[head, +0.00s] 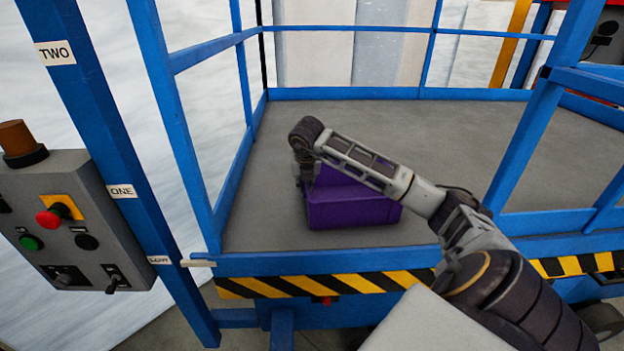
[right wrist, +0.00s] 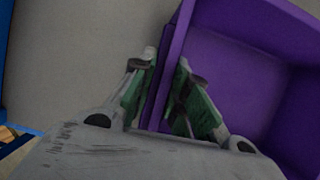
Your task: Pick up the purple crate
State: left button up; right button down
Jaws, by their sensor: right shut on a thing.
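The purple crate (head: 350,212) sits on the grey platform of the blue lift in the head view, near its front edge. It also shows in the right wrist view (right wrist: 235,80), open and empty where I can see inside. My right gripper (right wrist: 163,90) is shut on the crate's left wall, with one green-padded finger outside and one inside. In the head view my right gripper (head: 305,175) is at the crate's left end, partly hidden by my arm. My arm also covers part of the crate's top. My left gripper is not in view.
Blue railings (head: 185,150) and posts surround the grey platform (head: 450,140). A yellow-black striped edge (head: 300,289) runs along its front. A grey control box (head: 70,220) with buttons stands at the left. The platform behind the crate is clear.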

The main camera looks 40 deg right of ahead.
notch_tip(320, 180, up, 18)
jog(key=b, duration=0.1)
dwell(1.2)
jog(key=shift+f, duration=0.1)
dwell(0.3)
